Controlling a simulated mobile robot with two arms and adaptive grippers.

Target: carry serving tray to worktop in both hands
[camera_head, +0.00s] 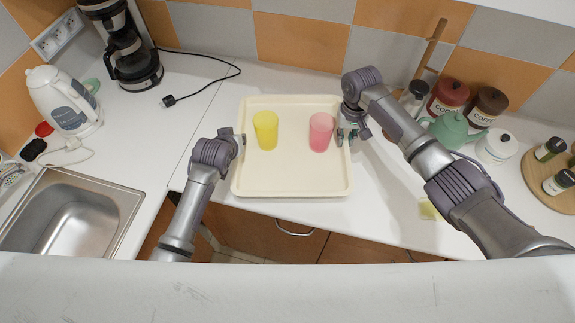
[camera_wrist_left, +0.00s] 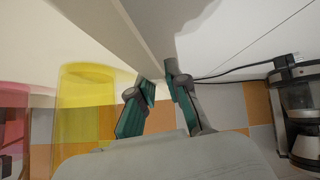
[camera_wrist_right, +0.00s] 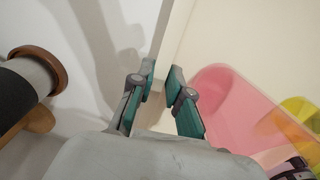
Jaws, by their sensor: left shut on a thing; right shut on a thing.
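The cream serving tray (camera_head: 292,180) is over the worktop (camera_head: 385,185), its front edge reaching past the worktop's front edge. I cannot tell whether it rests on the surface or hangs just above it. A yellow cup (camera_head: 265,130) and a pink cup (camera_head: 320,132) stand upright on it. My left gripper (camera_head: 241,141) is shut on the tray's left rim; in the left wrist view its fingers (camera_wrist_left: 160,88) pinch the rim. My right gripper (camera_head: 346,136) is shut on the right rim; in the right wrist view its fingers (camera_wrist_right: 161,82) straddle the wall.
Jars (camera_head: 448,97), a green teapot (camera_head: 450,130) and a round board (camera_head: 550,175) stand at right. A small yellowish item (camera_head: 428,210) lies near the front edge.

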